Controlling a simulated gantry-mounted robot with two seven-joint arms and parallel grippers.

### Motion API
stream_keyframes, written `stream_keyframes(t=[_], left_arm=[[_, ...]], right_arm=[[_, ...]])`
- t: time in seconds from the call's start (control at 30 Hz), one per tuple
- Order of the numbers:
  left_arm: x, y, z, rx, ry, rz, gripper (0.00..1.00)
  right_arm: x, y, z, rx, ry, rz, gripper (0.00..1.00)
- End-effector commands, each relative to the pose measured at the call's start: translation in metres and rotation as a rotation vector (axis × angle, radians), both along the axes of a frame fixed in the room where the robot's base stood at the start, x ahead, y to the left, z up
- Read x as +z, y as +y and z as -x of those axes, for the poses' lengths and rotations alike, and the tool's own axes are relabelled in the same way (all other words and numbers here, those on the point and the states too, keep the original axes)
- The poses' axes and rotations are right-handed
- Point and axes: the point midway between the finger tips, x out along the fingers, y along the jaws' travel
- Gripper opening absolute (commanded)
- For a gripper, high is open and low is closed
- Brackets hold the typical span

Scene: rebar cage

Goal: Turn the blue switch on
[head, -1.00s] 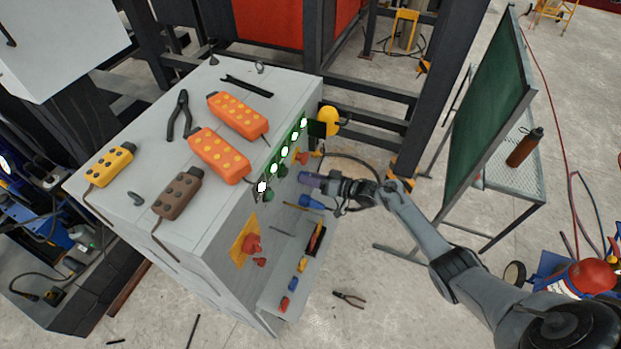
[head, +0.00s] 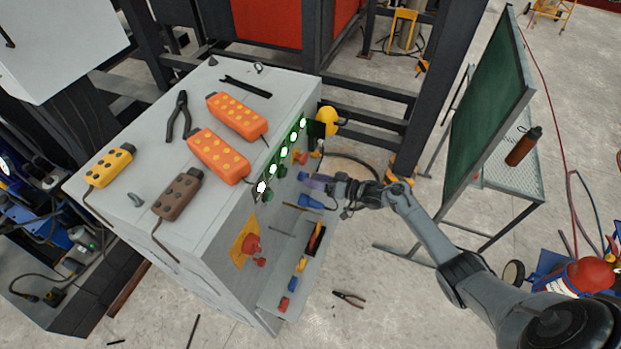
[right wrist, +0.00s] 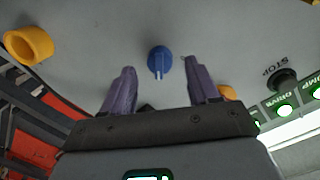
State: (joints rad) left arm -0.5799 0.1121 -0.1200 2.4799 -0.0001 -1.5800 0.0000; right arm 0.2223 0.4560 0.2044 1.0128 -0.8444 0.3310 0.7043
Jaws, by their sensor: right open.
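The blue switch (right wrist: 160,62) is a round knob with a raised grip, on the grey panel in the right wrist view. Its grip points down in that picture. In the head view a small blue part of it (head: 303,176) shows on the cabinet side, just left of my right gripper (head: 318,184). My right gripper (right wrist: 159,66) is open, with one purple finger to each side of the switch in the wrist view. The fingers appear apart from the knob; the exact depth gap is unclear. My left gripper is not in view.
Below the gripper is another blue part (head: 311,202). A row of lit green buttons (head: 284,152) runs along the cabinet's upper edge. A yellow ring (right wrist: 30,46) and a black stop button (right wrist: 284,80) flank the switch. The chalkboard (head: 487,110) stands to the right.

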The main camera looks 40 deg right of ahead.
Motion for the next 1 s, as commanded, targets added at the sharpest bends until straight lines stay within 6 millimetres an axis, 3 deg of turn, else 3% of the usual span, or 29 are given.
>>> stream_keyframes(t=[0.3,0.5,1.0], left_arm=[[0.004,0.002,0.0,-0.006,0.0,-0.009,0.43],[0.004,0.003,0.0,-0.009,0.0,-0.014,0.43],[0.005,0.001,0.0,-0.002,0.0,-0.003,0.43]], right_arm=[[0.005,-0.026,0.049,-0.001,0.001,0.003,0.6],[0.008,-0.037,0.068,0.0,0.001,0.002,0.6],[0.009,-0.04,0.074,-0.001,-0.001,0.001,0.6]])
